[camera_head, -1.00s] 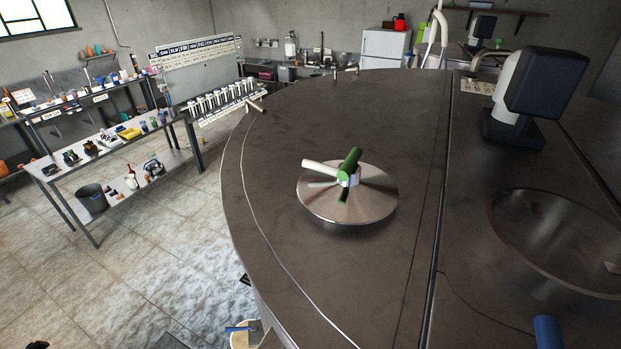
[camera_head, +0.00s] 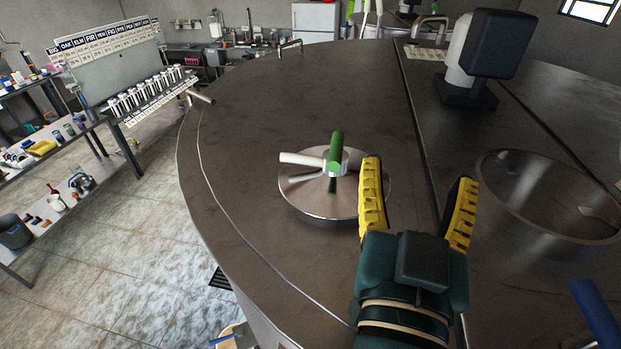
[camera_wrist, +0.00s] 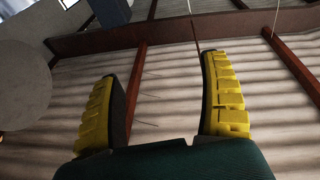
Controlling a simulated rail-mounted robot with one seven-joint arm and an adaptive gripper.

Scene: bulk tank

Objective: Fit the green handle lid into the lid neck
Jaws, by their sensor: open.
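The lid (camera_head: 305,199) is a shiny steel disc with a green handle (camera_head: 336,151) and a pale bar (camera_head: 302,159) sticking out to the left. It lies on the dark tank top. The lid neck (camera_head: 548,203) is a round steel ring to the right, with a dark opening. My gripper (camera_head: 417,185) is open and empty, fingers pointing up, in front of the tank between lid and neck in the picture. Its left finger covers the lid's right edge. In the wrist view my gripper (camera_wrist: 165,85) shows two spread yellow fingers with nothing between them.
A black-and-white box-headed unit (camera_head: 484,55) stands on the tank top behind the neck. A blue rod (camera_head: 597,315) shows at the lower right. A thin metal line runs along the tank's left edge. Most of the dark tank top (camera_head: 270,110) is clear. The wrist view faces ceiling beams.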

